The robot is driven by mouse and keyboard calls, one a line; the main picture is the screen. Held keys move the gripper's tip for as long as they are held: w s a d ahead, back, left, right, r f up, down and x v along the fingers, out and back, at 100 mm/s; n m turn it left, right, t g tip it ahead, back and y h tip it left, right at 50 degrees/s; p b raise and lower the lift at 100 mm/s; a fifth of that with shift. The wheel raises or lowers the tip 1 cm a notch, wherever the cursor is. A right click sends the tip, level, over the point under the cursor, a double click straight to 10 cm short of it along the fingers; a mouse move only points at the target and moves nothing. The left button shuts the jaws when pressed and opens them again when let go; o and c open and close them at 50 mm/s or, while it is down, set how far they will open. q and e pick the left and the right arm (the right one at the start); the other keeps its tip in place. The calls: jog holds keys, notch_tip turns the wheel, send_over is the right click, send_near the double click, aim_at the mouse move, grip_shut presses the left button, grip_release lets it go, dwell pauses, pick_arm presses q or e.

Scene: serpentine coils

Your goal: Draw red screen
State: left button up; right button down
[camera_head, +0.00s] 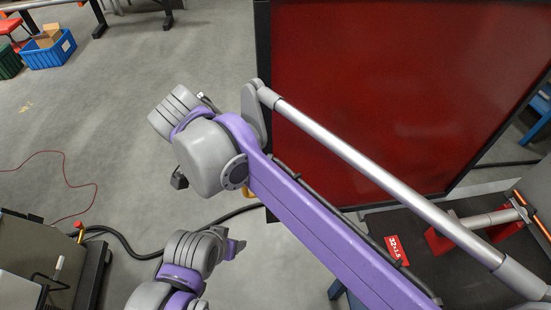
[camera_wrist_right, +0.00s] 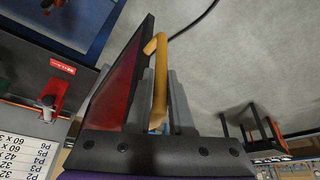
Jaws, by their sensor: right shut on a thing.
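The red screen (camera_head: 400,75) is a large dark-red panel in a black frame, upright at the top right of the head view. In the right wrist view the screen (camera_wrist_right: 117,85) shows at a steep angle, with a yellow handle (camera_wrist_right: 158,80) on its edge. My right gripper (camera_wrist_right: 168,95) is shut on this handle; its grey finger shows beside it. In the head view my right arm crosses in front of the screen and hides the gripper; only a bit of yellow shows past the arm.
A dark bench with a red label (camera_head: 396,250) and a red holder with a metal tube (camera_head: 490,218) stands at the lower right. A grey cabinet (camera_head: 40,255) stands at the lower left. A black cable (camera_head: 125,245) lies on the floor.

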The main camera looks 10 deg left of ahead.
jog(key=shift+s+a, duration=0.25)
jog(key=shift+a, duration=0.45)
jog(key=shift+s+a, duration=0.25)
jog(key=shift+a, duration=0.45)
jog(key=c, duration=0.8)
grip_release()
jog(key=shift+r, duration=0.1)
jog(key=p+v, duration=0.1)
jog(key=v, duration=0.9)
jog(key=shift+r, duration=0.25)
jog(key=shift+s, duration=0.1)
